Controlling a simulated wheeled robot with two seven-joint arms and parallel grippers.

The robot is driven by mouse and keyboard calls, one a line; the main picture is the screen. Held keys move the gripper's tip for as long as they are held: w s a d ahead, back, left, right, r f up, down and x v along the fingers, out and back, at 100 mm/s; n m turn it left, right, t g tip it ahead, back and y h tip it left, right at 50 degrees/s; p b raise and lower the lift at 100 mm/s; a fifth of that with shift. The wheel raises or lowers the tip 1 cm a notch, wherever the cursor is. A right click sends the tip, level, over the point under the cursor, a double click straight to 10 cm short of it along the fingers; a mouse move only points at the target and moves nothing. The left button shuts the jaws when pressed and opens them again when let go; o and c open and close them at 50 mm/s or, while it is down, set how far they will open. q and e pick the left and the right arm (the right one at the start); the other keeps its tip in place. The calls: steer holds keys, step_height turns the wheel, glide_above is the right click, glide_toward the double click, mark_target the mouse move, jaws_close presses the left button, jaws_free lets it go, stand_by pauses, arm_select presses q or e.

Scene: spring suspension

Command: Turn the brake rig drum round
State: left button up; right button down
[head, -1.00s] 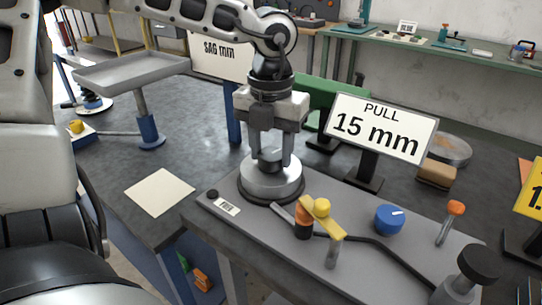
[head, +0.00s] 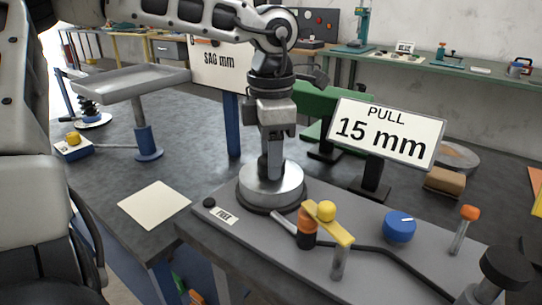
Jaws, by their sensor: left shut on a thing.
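The brake rig drum (head: 271,187) is a short silver cylinder on a dark round base, at the left end of a grey rig plate (head: 290,262). My left gripper (head: 271,165) points straight down over the drum. It is shut on the drum's top part, which the fingers mostly hide. The fingers are seen nearly edge-on. My right gripper is not in view.
On the plate are an orange post with a yellow lever (head: 328,224), a blue knob (head: 400,227), an orange-topped stick (head: 465,228) and a black-topped post (head: 506,267). A "PULL 15 mm" sign (head: 385,133) stands behind. A paper sheet (head: 154,205) lies left.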

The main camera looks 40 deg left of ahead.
arm_select(q)
steer(key=m, duration=0.5)
steer(key=shift+r+m, duration=0.1)
steer(key=shift+m, duration=0.3)
steer(key=shift+w, duration=0.1)
stand_by(0.3)
steer(key=o, duration=1)
step_height(320, 180, up, 16)
steer(key=p, duration=0.2)
